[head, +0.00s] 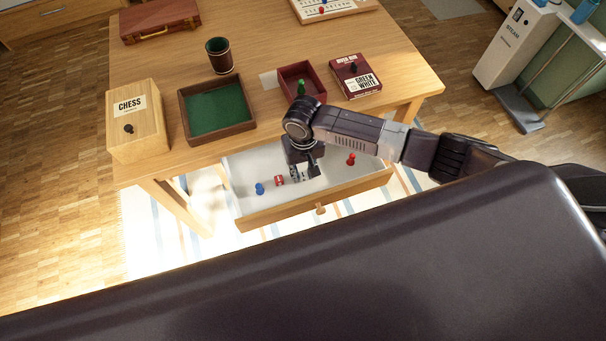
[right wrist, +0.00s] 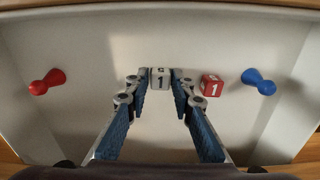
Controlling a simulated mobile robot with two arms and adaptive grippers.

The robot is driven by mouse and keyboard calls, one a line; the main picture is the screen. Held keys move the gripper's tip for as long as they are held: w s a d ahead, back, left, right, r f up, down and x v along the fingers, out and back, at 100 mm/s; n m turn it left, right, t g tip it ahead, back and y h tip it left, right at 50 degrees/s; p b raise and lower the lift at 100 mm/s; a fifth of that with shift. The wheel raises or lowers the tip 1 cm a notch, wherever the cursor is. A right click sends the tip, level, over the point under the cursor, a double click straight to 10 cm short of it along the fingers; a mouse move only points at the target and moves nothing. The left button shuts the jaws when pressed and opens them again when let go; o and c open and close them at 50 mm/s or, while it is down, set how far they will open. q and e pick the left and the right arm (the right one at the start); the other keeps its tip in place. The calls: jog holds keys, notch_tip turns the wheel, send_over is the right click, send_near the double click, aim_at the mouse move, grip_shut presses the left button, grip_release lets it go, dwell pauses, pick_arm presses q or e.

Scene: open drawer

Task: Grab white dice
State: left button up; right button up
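The white dice (right wrist: 160,79) shows a "1" on its near face in the right wrist view, inside the open drawer (head: 345,190). My right gripper (right wrist: 160,76) reaches down into the drawer, with one fingertip against each side of the white dice. No clear gap shows between the tips and the dice. In the head view my right gripper (head: 305,172) is over the drawer and largely hides the white dice. A red dice (right wrist: 212,85) lies just right of the right finger, apart from it. My left gripper is in neither view.
On the table (head: 270,50) stand a chess box (head: 136,120), a green-lined tray (head: 217,108), a dark red box (head: 302,80) and a dice cup (head: 219,55).

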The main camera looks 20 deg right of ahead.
jog(key=shift+c, duration=1.3)
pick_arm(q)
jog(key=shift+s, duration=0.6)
pick_arm(e)
jog(key=shift+c, duration=0.4)
